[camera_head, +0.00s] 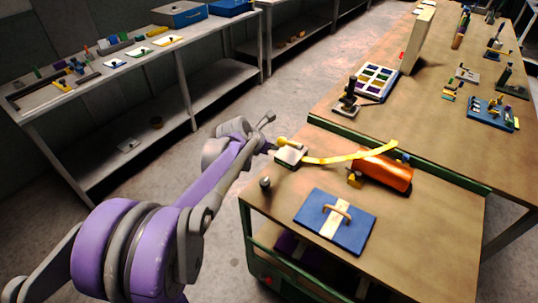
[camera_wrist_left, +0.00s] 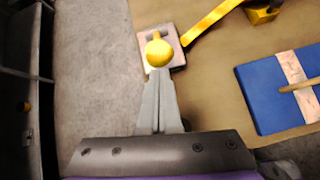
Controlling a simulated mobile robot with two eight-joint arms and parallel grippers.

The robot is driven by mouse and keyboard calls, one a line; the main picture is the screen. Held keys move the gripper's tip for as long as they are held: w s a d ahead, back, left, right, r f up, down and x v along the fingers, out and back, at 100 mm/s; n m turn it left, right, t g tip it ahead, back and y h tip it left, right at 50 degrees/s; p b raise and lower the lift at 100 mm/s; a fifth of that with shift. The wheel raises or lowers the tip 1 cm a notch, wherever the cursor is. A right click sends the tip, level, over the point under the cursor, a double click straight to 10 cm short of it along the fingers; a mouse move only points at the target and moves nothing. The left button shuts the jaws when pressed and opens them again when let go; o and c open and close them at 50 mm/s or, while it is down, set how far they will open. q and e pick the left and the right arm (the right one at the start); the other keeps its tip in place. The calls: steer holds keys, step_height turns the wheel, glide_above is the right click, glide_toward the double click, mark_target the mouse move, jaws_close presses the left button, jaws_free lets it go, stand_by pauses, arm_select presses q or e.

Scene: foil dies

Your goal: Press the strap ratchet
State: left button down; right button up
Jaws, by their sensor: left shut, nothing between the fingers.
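The strap ratchet (camera_head: 291,156) is a small pale block with a yellow ball knob (camera_head: 282,142), at the left corner of the near wooden bench. In the left wrist view the ratchet (camera_wrist_left: 175,55) lies just beyond my fingertips, and its yellow knob (camera_wrist_left: 159,52) is right at their ends. A yellow strap (camera_head: 340,157) runs from the ratchet over an orange cylinder (camera_head: 385,172). My left gripper (camera_head: 274,147) is shut and empty, just left of the knob. In the wrist view its fingers (camera_wrist_left: 160,72) are together; I cannot tell whether they touch the knob.
A blue panel (camera_head: 315,217) with a wooden handle lies at the bench front. A dark knob (camera_head: 265,183) stands at the bench's left edge. A green rail (camera_head: 420,164) runs along the back. A microscope (camera_head: 347,100) and a tray (camera_head: 377,80) stand beyond it.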

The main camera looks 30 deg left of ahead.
arm_select(q)
steer(key=w+r, duration=0.4)
steer(key=shift+w+d+p, duration=0.1)
steer(key=shift+d+p, duration=0.1)
steer(key=shift+p, duration=0.2)
steer(key=shift+w+r, duration=0.15)
steer(key=shift+r, duration=0.25)
arm_select(e)
steer(key=shift+w+r, duration=0.2)
steer(key=shift+r, duration=0.75)
arm_select(q)
steer(key=shift+w, duration=0.1)
